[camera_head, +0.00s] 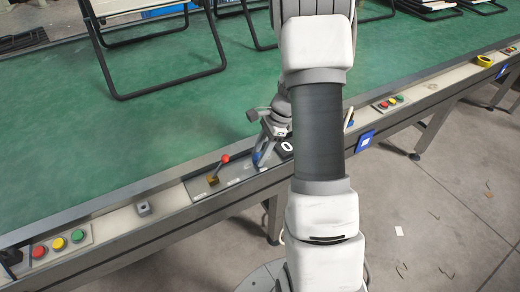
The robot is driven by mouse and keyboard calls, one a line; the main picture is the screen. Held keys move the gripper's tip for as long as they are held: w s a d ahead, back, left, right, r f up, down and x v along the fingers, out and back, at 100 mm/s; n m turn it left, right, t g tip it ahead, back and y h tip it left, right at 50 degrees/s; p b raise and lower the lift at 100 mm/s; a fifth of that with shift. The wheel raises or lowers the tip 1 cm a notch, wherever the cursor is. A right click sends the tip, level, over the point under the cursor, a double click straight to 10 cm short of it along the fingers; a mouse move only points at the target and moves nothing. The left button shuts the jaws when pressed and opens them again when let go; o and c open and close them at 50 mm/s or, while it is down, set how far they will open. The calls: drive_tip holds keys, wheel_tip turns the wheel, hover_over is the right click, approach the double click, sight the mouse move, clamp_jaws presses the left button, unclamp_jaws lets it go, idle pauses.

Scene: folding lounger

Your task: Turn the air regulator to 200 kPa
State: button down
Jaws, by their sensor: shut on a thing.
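My gripper (268,143) is low over the control strip at the near edge of the green conveyor, just left of my forearm. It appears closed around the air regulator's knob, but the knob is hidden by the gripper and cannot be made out. A dark readout (287,148) showing a white "0" sits right beside the gripper, partly cut off by my arm. A blue part (262,156) shows just below the gripper; I cannot tell whether it belongs to the regulator.
A red-knobbed lever (225,159) stands close left of the gripper. Red, yellow and green buttons (59,244) sit at the lower left, with another set (388,103) to the right. Black folding frames (165,90) stand on the green belt (100,150).

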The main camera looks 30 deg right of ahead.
drive_tip(key=n+g+p, duration=0.1)
drive_tip(key=n, duration=0.1)
drive_tip(key=n+g+p, duration=0.1)
drive_tip(key=n, duration=0.2)
drive_tip(key=shift+w+r+n+p, duration=0.1)
drive_tip(key=shift+w+n+p, duration=0.1)
drive_tip(key=shift+n+p, duration=0.1)
drive_tip(key=n+g, duration=0.1)
drive_tip(key=n, duration=0.1)
drive_tip(key=n+h+p, duration=0.1)
drive_tip(key=n, duration=0.2)
drive_tip(key=shift+w+g, duration=0.1)
drive_tip(key=shift+g, duration=0.3)
drive_tip(key=shift+a+p, duration=0.1)
drive_tip(key=shift+p, duration=0.2)
drive_tip(key=shift+c, duration=2.3)
unclamp_jaws()
drive_tip(key=p+v, duration=0.2)
drive_tip(key=v, duration=1.5)
drive_tip(key=shift+a+p, duration=0.15)
drive_tip(key=shift+p, duration=0.2)
